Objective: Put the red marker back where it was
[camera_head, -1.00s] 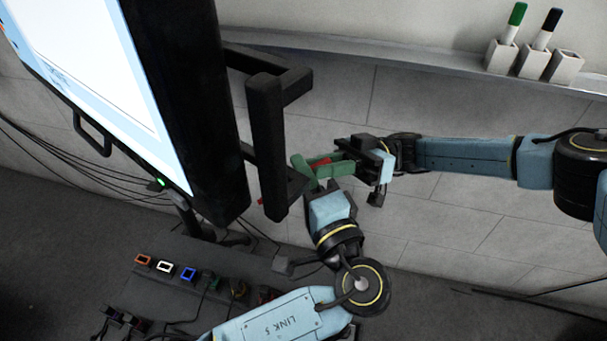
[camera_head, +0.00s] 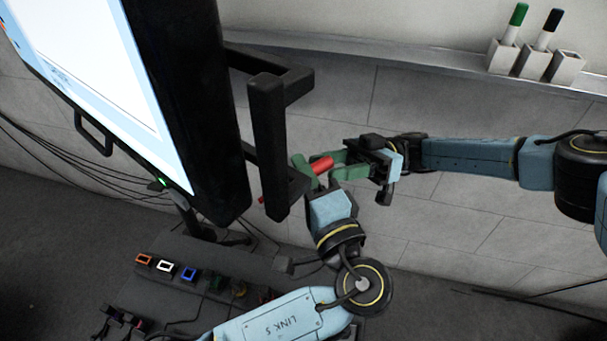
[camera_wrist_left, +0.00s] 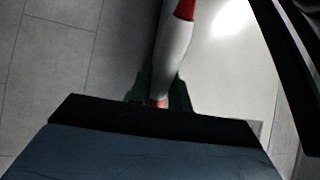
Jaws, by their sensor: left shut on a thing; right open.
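The red marker (camera_head: 322,164) is held in front of the monitor's handle, its red cap toward the right; it also shows in the left wrist view (camera_wrist_left: 172,55), with a white barrel. My left gripper (camera_head: 308,174) is shut on the marker; the barrel is mostly hidden behind its green fingers. My right gripper (camera_head: 338,167) is open, its green fingers close beside the red cap; whether they touch it I cannot tell. On the wall ledge, a green marker (camera_head: 516,22) and a black marker (camera_head: 547,28) stand in white holders. The rightmost holder (camera_head: 566,67) is empty.
A large monitor (camera_head: 185,110) with a black handle (camera_head: 268,145) stands just left of the grippers. The wall ledge (camera_head: 400,54) runs along the back. A dark bench (camera_head: 225,262) with coloured sockets and cables is below. The space before the grey wall is open.

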